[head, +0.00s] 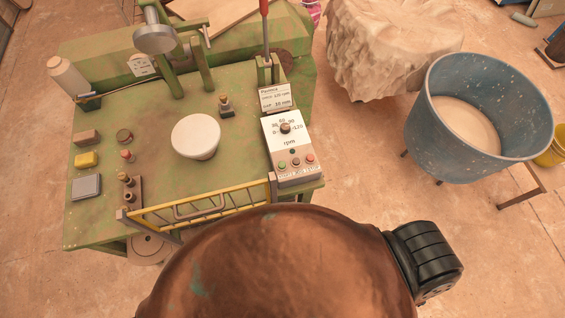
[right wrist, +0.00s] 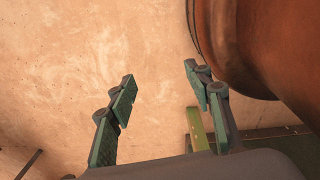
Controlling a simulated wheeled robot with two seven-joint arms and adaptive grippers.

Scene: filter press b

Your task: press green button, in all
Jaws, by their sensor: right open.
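The green button (head: 283,163) sits at the left of a short row of buttons on the white control box (head: 292,148), below a dial (head: 285,128) marked rpm. The box stands at the right front corner of the green bench. Two reddish buttons (head: 309,158) are on the same row, to the right. My right gripper (right wrist: 160,95) shows only in the right wrist view; its fingers are apart with nothing between them, above the bare floor. My left gripper is in neither view.
On the green bench (head: 100,220) are a white bowl (head: 195,137), a yellow block (head: 86,160) and small tools. A yellow rail (head: 205,205) runs along its front. A blue tub (head: 480,150) stands at the right. My copper-coloured body hides the bottom of the head view.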

